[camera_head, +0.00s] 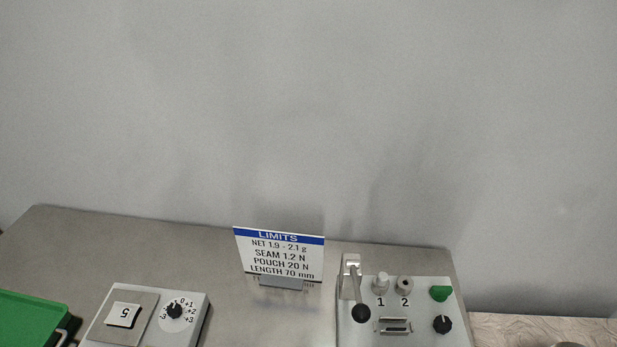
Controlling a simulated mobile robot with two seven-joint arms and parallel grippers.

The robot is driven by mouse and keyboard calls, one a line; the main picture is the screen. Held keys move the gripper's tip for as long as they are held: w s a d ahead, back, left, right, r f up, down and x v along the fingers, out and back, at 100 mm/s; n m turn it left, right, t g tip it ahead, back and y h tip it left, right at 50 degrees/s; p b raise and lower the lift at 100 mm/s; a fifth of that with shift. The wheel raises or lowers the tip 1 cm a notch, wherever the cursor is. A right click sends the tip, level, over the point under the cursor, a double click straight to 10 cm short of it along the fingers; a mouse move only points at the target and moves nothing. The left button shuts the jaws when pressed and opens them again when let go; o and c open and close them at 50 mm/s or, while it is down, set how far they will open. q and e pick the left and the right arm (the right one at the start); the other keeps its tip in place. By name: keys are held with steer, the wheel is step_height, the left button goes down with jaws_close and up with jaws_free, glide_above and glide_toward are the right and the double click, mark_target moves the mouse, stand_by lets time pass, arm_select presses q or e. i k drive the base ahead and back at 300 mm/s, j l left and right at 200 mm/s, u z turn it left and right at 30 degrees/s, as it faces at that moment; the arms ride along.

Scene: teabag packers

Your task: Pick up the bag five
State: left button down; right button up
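A small white piece marked "5" (124,314), likely bag five, lies on the square metal plate (146,321) of a white device at the lower left. The digit appears upside down. Its thickness and material are hard to tell. Neither my left nor my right gripper is in view.
The device has a black dial (174,311). A green tray (28,318) is at the far left. A "LIMITS" sign (279,254) stands mid-table. A control box (420,300) with a lever and knobs is at right. The grey table (240,310) is clear between the devices.

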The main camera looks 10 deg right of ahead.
mark_target(121, 314)
steer(key=u, duration=1.2)
